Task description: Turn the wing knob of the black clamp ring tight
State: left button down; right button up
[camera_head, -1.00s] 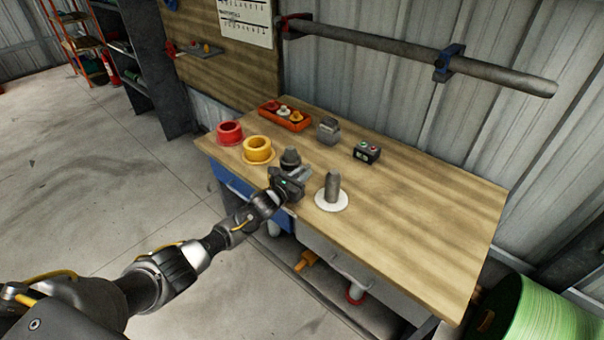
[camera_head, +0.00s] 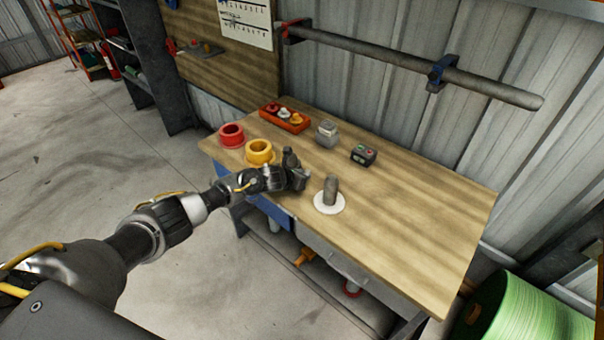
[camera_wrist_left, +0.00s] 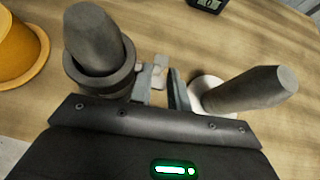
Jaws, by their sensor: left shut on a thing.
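The black clamp ring (camera_wrist_left: 98,80) sits around a dark grey tapered post (camera_wrist_left: 92,35) in the left wrist view. Its wing knob (camera_wrist_left: 157,74) is a small light grey piece at the ring's right side. My left gripper (camera_wrist_left: 160,92) is shut on the wing knob, with one finger on each side of it. In the head view the left gripper (camera_head: 298,178) is over the bench's front edge, and the post top (camera_head: 290,158) shows just behind it. The gripper and wrist hide most of the ring there. My right gripper is out of view.
On the wooden bench (camera_head: 420,215) a grey post on a white disc (camera_head: 329,205) stands close to the right of my gripper.

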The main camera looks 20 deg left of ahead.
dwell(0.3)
pick_arm(q)
jog(key=c, duration=1.6)
grip_release()
jog(key=b+v, duration=0.1)
jog(key=v, duration=0.9)
jog(key=shift+s+r, duration=0.25)
jog(key=shift+r, duration=0.05)
jog(key=shift+a, duration=0.1)
